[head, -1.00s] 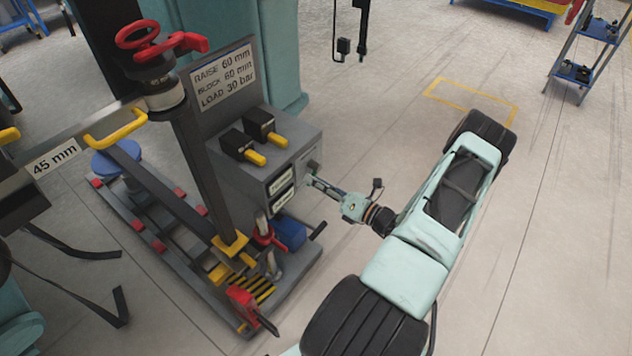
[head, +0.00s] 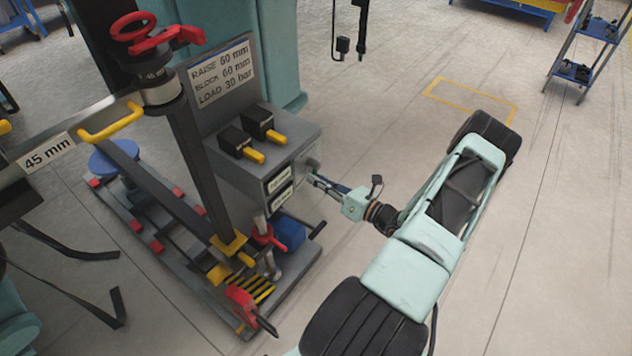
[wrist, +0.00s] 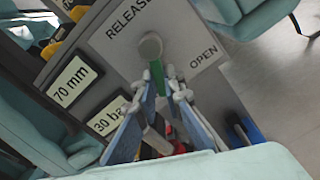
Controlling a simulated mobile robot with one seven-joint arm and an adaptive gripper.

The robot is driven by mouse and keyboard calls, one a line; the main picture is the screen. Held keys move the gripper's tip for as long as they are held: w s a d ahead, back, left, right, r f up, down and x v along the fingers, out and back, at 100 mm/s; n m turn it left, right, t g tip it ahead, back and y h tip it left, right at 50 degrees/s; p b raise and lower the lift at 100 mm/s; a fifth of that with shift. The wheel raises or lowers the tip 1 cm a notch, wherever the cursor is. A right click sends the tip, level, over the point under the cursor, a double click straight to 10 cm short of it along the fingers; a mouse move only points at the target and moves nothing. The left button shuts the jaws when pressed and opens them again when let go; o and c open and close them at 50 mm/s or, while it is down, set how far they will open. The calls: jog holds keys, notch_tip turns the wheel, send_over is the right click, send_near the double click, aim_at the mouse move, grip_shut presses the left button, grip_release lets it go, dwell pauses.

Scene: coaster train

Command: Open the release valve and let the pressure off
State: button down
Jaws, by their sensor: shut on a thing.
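The release valve is on the side of the grey control box (head: 262,160), on a pale plate (wrist: 115,38) lettered RELEASE and OPEN. In the wrist view it has a round grey hub (wrist: 150,47) and a short green lever (wrist: 157,74) pointing down from it in the picture. My gripper (wrist: 163,90) has its fingertips closed on either side of the green lever's end. In the head view my gripper (head: 316,181) reaches the box's right side from the right; the lever is too small to make out there.
Two displays, reading 70 mm (wrist: 75,80) and 30 bar, partly hidden (wrist: 108,116), sit beside the plate. Two yellow-handled levers (head: 254,155) are on top of the box. A sign (head: 222,73) reads raise 60 mm, block 60 mm, load 30 bar.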

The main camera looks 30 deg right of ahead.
jog(key=n, duration=0.1)
jog(key=d+n+b, duration=0.1)
jog(key=n, duration=0.2)
jog(key=shift+w+d+f+n, duration=0.2)
jog(key=shift+d+f+n, duration=0.05)
jog(key=shift+f+n, duration=0.1)
jog(key=shift+w+d+r+n+b, duration=0.2)
jog(key=shift+d+n+b, duration=0.25)
jog(key=shift+n, duration=1.1)
jog(key=shift+w+d+r+n+b, duration=0.15)
jog(key=shift+d+r+n+b, duration=0.2)
jog(key=shift+n, duration=1.2)
jog(key=shift+w+d+r+n+b, duration=0.15)
jog(key=shift+d+n+b, duration=0.35)
jog(key=shift+n, duration=1.05)
jog(key=shift+d, duration=0.1)
jog(key=c, duration=2)
grip_release()
jog(key=v, duration=1.2)
